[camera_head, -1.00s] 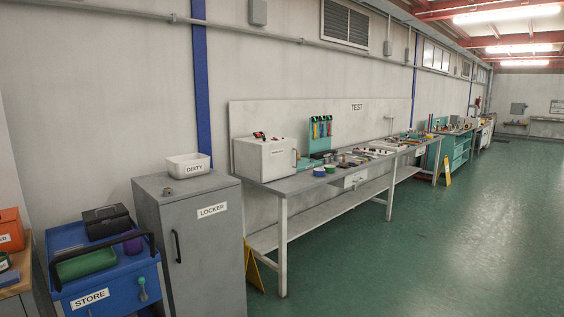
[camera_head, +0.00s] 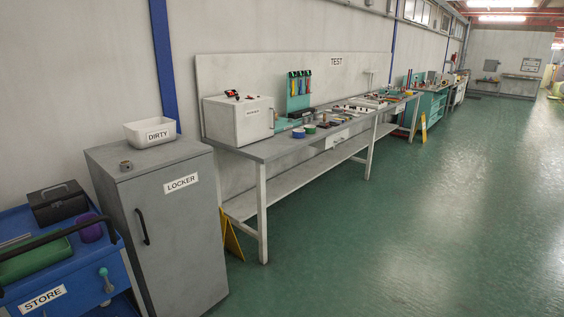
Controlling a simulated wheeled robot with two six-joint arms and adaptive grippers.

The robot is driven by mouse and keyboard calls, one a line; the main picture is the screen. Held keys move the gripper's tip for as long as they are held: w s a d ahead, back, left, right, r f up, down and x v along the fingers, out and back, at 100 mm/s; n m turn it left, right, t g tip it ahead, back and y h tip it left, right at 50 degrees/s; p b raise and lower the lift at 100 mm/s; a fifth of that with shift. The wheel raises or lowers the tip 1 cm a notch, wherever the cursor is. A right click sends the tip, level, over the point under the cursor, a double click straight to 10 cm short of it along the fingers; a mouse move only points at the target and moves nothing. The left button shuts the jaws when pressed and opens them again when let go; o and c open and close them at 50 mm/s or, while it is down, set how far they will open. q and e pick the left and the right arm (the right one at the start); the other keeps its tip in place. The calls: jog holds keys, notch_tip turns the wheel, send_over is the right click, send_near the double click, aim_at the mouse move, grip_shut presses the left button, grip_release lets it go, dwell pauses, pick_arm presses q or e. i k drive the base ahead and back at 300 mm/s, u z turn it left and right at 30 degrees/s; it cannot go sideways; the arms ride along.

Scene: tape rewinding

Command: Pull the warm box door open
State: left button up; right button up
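A white box (camera_head: 238,121), which looks like the warm box, stands at the near left end of the test bench. A small label is on its front, too small to read for certain. A dark handle (camera_head: 271,118) shows at its right edge. The door looks shut. Small red and black items (camera_head: 232,95) lie on top of the box. Neither of my grippers is in view.
The long test bench (camera_head: 262,149) runs along the wall with tools on it. A grey locker (camera_head: 180,245) with a white bin (camera_head: 150,132) on top stands left of it. A blue store cart (camera_head: 85,270) is at far left. Green floor (camera_head: 400,230) is clear at right.

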aim_at(255, 121)
jog(key=z, duration=0.7)
jog(key=i, duration=1.45)
jog(key=z, duration=0.5)
jog(key=i, duration=2.05)
jog(key=u, duration=0.9)
jog(key=i, duration=1.25)
jog(key=u, duration=0.6)
